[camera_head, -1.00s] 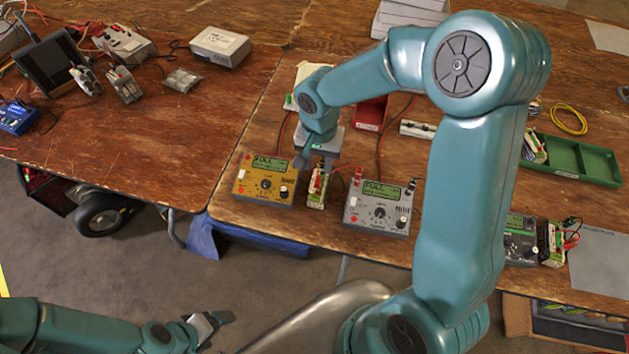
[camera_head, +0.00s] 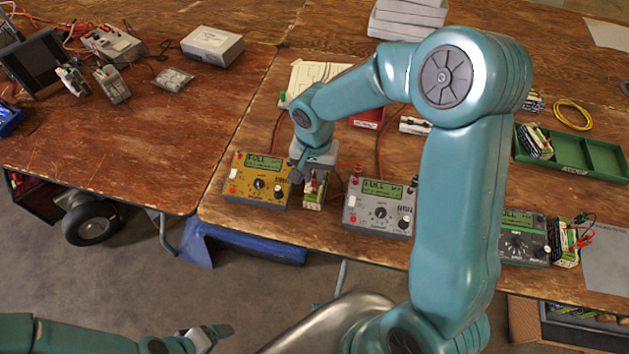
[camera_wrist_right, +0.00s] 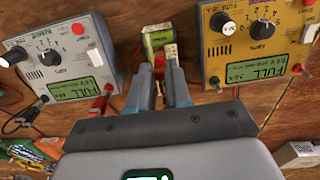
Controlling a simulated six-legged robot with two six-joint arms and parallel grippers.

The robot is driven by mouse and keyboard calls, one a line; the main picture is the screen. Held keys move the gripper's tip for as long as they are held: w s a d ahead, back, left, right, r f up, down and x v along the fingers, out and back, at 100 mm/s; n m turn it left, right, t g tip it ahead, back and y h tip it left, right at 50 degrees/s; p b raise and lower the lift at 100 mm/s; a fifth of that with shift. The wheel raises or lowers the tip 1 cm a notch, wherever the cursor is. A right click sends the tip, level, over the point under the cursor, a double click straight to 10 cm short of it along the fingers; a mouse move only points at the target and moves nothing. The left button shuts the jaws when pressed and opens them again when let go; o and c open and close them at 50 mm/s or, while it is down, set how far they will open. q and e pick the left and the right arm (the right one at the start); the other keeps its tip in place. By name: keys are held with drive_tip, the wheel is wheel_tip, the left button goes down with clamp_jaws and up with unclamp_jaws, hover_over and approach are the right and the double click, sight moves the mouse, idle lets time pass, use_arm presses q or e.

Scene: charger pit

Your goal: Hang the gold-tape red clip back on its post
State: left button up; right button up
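The gold charger (camera_head: 256,180) stands near the table's front edge; it is also at the right of the wrist view (camera_wrist_right: 258,50). A small battery pack (camera_wrist_right: 156,38) stands between it and the grey charger (camera_head: 380,208). A red clip (camera_wrist_right: 159,62) is at the near end of this pack; its tape colour is too small to tell. My right gripper (camera_wrist_right: 159,75) points down over the pack, its fingers close together on both sides of the red clip. In the head view the hand partly hides the clip. My left gripper (camera_head: 212,333) is low over the floor, apart from everything; its finger gap is unclear.
A dark charger (camera_head: 522,240) with a wired battery pack (camera_head: 566,245) stands at the right. Cables run close behind the gold and grey chargers.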

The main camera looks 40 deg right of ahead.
sight(314, 177)
drive_tip(key=shift+w, duration=0.1)
drive_tip(key=shift+r, duration=0.1)
drive_tip(key=shift+r+p, duration=0.3)
drive_tip(key=shift+r, duration=0.1)
drive_tip(key=shift+r+p, duration=0.65)
drive_tip(key=shift+r, duration=0.6)
